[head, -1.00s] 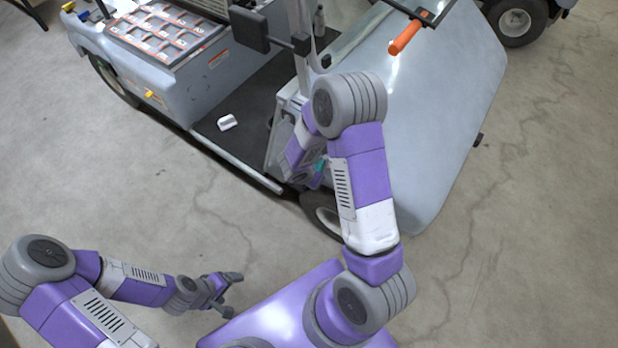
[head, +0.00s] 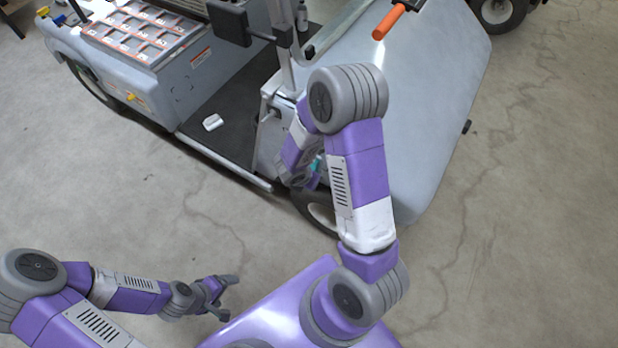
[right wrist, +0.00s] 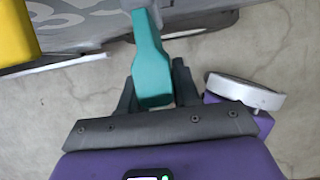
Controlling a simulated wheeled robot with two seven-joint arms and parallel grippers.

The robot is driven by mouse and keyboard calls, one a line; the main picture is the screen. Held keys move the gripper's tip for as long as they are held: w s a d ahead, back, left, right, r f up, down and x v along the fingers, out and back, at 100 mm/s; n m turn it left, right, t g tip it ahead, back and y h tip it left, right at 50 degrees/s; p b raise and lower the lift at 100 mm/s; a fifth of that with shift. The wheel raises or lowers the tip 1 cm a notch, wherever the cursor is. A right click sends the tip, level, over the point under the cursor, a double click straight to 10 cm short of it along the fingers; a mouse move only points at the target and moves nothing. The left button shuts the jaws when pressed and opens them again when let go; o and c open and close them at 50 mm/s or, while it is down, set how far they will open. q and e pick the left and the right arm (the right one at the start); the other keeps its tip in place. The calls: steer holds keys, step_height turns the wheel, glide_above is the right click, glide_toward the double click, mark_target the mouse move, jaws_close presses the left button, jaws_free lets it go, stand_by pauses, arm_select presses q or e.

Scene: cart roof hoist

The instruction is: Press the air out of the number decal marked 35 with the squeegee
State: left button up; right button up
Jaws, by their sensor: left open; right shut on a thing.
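The squeegee (right wrist: 150,70) has a teal handle, and my right gripper (right wrist: 153,95) is shut on it in the right wrist view. Its far end reaches the top edge, so its working edge is not fully in view. The number decal (right wrist: 72,12) shows pale characters on a grey panel at the upper left, partly cut off, left of the squeegee. I cannot tell whether they touch. In the head view a bit of teal (head: 318,163) shows by the cart's front wheel, and my arm mostly hides the right gripper. My left gripper (head: 224,297) is open and empty above the floor.
The grey cart (head: 420,120) fills the upper middle of the head view. An orange handle (head: 389,22) sticks out over its front. A small white object (head: 212,122) lies on its dark footwell floor. A yellow block (right wrist: 15,35) stands left in the right wrist view. Floor is clear at right.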

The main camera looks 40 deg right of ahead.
steer(key=s+a+b, duration=0.1)
steer(key=s+a, duration=0.1)
steer(key=a, duration=0.4)
steer(key=shift+s, duration=0.25)
steer(key=shift+r, duration=0.1)
stand_by(0.4)
steer(key=w+a+r+m+g+y+p, duration=0.2)
steer(key=r+m, duration=0.5)
steer(key=m, duration=0.4)
steer(key=w+a+r+m+g+y+p, duration=0.2)
steer(key=r+m+p, duration=0.5)
steer(key=m, duration=0.4)
steer(key=shift+w+a+r+m+g, duration=0.3)
steer(key=shift+w+a+r+g, duration=0.35)
steer(key=shift+g, duration=0.55)
